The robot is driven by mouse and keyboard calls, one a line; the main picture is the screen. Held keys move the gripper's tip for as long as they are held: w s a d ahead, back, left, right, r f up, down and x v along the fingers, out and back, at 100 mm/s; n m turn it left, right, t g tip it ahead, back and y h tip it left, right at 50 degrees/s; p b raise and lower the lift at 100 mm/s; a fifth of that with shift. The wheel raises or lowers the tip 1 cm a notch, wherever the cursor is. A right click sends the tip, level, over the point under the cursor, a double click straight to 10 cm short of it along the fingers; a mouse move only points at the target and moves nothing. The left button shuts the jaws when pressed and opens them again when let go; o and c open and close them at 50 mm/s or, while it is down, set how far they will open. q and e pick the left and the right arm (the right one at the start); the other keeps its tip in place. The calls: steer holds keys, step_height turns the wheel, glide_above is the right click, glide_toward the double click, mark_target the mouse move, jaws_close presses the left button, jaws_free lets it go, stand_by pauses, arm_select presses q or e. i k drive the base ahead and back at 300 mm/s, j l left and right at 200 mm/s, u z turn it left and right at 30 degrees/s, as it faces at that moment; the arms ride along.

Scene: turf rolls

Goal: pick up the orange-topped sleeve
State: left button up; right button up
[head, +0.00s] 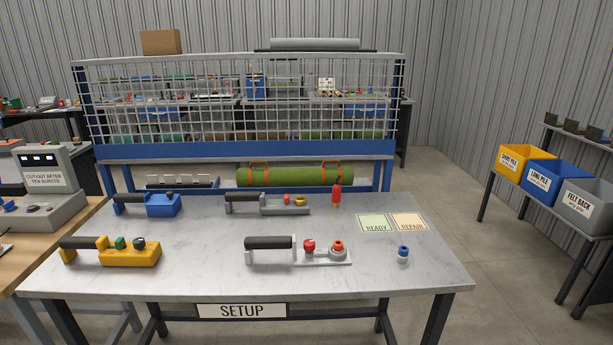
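A sleeve with an orange-red top (338,247) stands upright at the right end of the front grey tool (325,258), which has a black handle and a red knob (309,246). A small grey sleeve with a blue top (403,254) stands alone to its right on the table. A second grey tool (270,208) behind has a red piece and an orange-yellow ring (300,200) at its right end. Neither of my grippers is in view.
The grey SETUP table (220,275) also holds a yellow tool (128,252), a blue tool (162,205), a red upright piece (336,196), and READY (376,222) and REPAIR (409,221) cards. A mesh rack stands behind. The front right tabletop is mostly clear.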

mark_target(338, 245)
steer(key=z, duration=0.4)
steer(key=j+z, duration=0.15)
steer(key=z, duration=0.65)
steer(key=j+z, duration=0.15)
steer(key=z, duration=0.25)
steer(key=k+j+z, duration=0.15)
steer(key=j+z, duration=0.3)
steer(key=k+j+z, duration=0.15)
steer(key=j+z, duration=0.15)
steer(key=z, duration=0.15)
steer(key=k+j+z, duration=0.35)
steer(key=k+j, duration=0.65)
steer(key=k, duration=0.05)
